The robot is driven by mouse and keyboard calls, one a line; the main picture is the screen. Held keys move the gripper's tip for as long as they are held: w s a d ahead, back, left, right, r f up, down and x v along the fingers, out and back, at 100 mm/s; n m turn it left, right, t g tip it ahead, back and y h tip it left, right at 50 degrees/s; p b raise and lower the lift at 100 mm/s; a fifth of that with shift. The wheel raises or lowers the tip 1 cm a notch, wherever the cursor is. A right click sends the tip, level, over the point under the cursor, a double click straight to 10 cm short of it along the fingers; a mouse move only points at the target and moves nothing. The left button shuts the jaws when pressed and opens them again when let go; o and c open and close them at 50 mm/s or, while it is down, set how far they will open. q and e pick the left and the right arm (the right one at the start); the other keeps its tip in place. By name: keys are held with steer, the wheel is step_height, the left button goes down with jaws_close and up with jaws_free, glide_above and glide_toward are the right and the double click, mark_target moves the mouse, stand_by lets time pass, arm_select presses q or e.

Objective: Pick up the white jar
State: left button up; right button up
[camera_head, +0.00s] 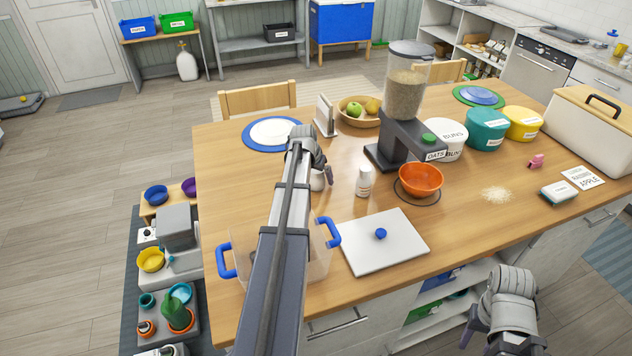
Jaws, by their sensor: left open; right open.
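A round white jar (447,140) with a dark-lettered label stands on the wooden table, right of the grain dispenser. A small white bottle (364,182) stands upright near the table's middle. A small whitish vessel (317,181) stands left of it, partly hidden by my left gripper. My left gripper (320,172) is open, reaching over the table above or beside this vessel; I cannot tell whether it touches. My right gripper (487,335) is open and empty, in front of the table's near edge at the lower right.
The grain dispenser (400,110) and orange bowl (421,179) stand right of the bottle. My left arm crosses a clear bin (318,262). Teal (487,130) and yellow (522,123) canisters stand right of the white jar.

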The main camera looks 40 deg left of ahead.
arm_select(q)
steer(key=shift+c, duration=0.2)
steer(key=c, duration=1.3)
steer(key=shift+r, duration=0.1)
